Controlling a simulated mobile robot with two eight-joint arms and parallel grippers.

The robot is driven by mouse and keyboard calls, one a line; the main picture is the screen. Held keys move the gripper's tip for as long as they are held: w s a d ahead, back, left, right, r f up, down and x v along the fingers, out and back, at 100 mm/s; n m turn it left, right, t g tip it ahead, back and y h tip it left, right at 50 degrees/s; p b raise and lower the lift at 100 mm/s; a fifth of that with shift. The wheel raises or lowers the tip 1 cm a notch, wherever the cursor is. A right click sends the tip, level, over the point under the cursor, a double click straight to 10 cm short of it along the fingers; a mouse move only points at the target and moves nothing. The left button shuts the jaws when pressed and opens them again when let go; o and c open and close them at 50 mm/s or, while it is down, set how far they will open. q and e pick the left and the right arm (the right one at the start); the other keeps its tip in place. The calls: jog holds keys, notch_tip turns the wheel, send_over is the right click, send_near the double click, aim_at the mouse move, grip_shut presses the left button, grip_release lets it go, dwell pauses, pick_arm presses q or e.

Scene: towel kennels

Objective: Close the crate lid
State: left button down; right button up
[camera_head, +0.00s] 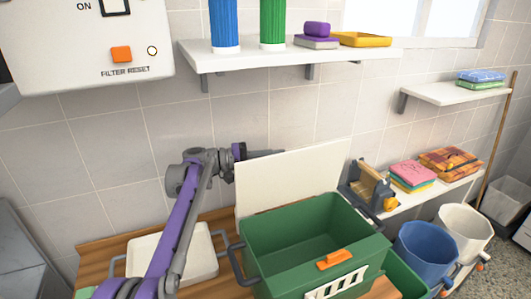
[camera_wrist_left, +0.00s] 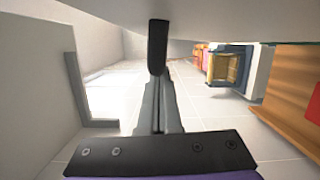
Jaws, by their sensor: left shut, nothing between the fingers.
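The green crate (camera_head: 310,238) stands on the wooden counter, open at the top, with an orange latch (camera_head: 336,260) on its front. Its cream lid (camera_head: 290,182) stands up at the crate's back edge, open and leaning slightly back. My left arm reaches in over the counter from the left. My left gripper (camera_head: 268,153) is at the lid's upper left, partly hidden behind it; contact cannot be told. In the left wrist view the gripper (camera_wrist_left: 158,50) is shut and empty, close to a pale surface along the top. My right gripper is not in view.
A pale handled container (camera_head: 200,258) stands left of the crate. A wall shelf (camera_head: 300,56) with bottles and soap is above. A wood-and-grey device (camera_head: 370,187) stands right of the lid. Blue (camera_head: 425,248) and white (camera_head: 465,228) buckets stand at the right.

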pick_arm(q)
jog(key=s+d+f+m+y, duration=0.1)
jog(key=s+d+f+m, duration=0.2)
jog(key=s, duration=0.6)
jog(key=s+d+f+m+y, duration=0.1)
jog(key=s+d+f+m, duration=0.3)
jog(key=s, duration=0.4)
jog(key=shift+s+d+f+m+t+b, duration=0.3)
jog(key=shift+s+f+m, duration=0.1)
jog(key=shift+f+m, duration=0.3)
jog(key=shift+f, duration=0.15)
